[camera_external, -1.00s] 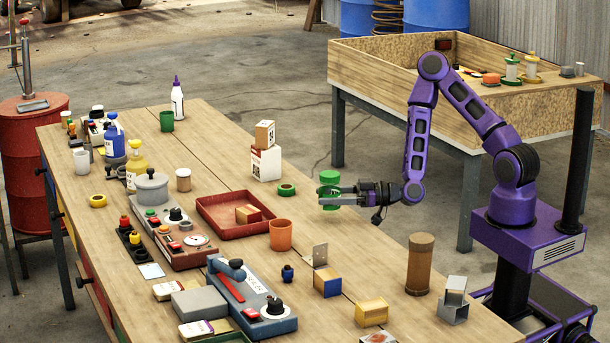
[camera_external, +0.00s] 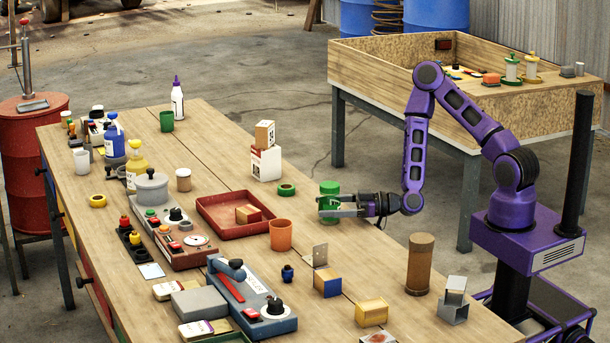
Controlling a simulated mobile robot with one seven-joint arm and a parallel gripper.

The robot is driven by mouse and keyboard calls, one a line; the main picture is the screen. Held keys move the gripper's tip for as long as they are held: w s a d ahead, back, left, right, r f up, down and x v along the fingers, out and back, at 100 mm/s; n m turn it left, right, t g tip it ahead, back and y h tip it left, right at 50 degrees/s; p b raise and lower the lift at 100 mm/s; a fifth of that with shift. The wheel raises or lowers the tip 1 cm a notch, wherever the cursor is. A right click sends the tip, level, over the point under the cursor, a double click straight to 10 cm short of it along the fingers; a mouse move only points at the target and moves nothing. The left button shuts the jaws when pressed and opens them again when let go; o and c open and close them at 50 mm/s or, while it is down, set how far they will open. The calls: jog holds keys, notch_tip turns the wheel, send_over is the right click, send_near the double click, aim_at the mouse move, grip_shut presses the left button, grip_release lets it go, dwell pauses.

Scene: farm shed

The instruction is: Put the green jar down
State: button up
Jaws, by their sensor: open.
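The green jar (camera_external: 329,189) is upright at the right edge of the wooden workbench (camera_external: 215,166). My gripper (camera_external: 328,206) is open, with its fingers level at the jar's lower half. A finger crosses in front of the jar and hides part of it. The jar's base appears to be at bench height, but I cannot tell for sure whether it touches the top. I cannot tell whether the fingers touch the jar.
An orange cup (camera_external: 280,235) and a red tray (camera_external: 228,222) are nearer the bench middle. A brown cylinder (camera_external: 419,264) stands at the front right.

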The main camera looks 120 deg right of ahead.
jog(key=v, duration=0.2)
jog(key=p+v, duration=0.2)
jog(key=v, duration=0.1)
jog(key=shift+s+a+r, duration=0.15)
jog(key=shift+s+r, duration=0.15)
jog(key=shift+s+a+f+p, duration=0.2)
jog(key=shift+s+p, duration=0.45)
jog(key=shift+p, duration=0.5)
jog(key=shift+s+a+f, duration=0.1)
jog(key=shift+s+a, duration=0.05)
jog(key=shift+s, duration=0.05)
